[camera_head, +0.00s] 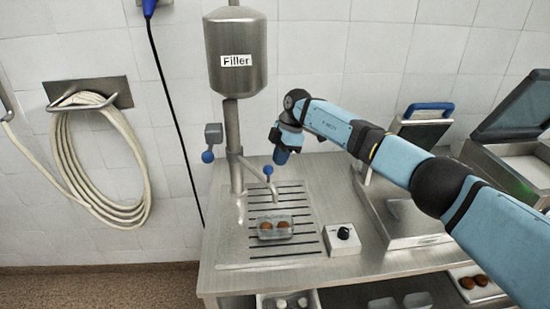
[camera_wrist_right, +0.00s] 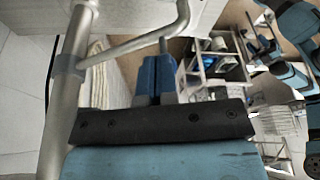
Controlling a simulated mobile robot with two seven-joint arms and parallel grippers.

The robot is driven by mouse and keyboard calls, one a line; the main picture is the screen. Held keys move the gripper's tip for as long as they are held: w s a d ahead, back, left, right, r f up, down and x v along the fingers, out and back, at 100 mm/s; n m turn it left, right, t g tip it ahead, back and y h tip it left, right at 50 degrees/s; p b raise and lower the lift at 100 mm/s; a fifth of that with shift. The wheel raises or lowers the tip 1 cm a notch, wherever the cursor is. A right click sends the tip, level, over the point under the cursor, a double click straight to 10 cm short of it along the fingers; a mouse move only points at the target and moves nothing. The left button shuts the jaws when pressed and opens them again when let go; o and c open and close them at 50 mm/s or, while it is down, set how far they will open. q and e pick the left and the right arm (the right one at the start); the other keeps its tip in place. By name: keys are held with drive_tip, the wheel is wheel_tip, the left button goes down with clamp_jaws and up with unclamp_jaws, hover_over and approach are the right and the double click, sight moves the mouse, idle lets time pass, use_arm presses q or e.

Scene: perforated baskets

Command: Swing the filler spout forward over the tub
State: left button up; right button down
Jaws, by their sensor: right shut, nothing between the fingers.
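The grey filler tank (camera_head: 236,55) is fixed on a metal column by the wall. Its thin spout (camera_head: 254,169) leaves the column and slants forward and right, above the drip grate. My left gripper is out of view.
A blue-knobbed lever (camera_head: 207,156) hangs left of the column. A white dial box (camera_head: 342,239) stands right of the tub. Steel machines (camera_head: 400,215) with raised lids fill the right side. A coiled hose (camera_head: 95,160) hangs on the wall.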

use_arm(q)
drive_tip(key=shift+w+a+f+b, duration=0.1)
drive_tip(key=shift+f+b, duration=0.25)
drive_tip(key=shift+b, duration=0.2)
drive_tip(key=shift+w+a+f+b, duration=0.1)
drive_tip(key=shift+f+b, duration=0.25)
drive_tip(key=shift+b, duration=0.2)
use_arm(e)
drive_tip(key=d+v, duration=0.2)
drive_tip(key=v, duration=0.9)
drive_tip(key=shift+w+f, duration=0.15)
drive_tip(key=shift+w, duration=0.3)
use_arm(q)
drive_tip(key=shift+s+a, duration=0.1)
use_arm(e)
drive_tip(key=shift+s+f, duration=0.1)
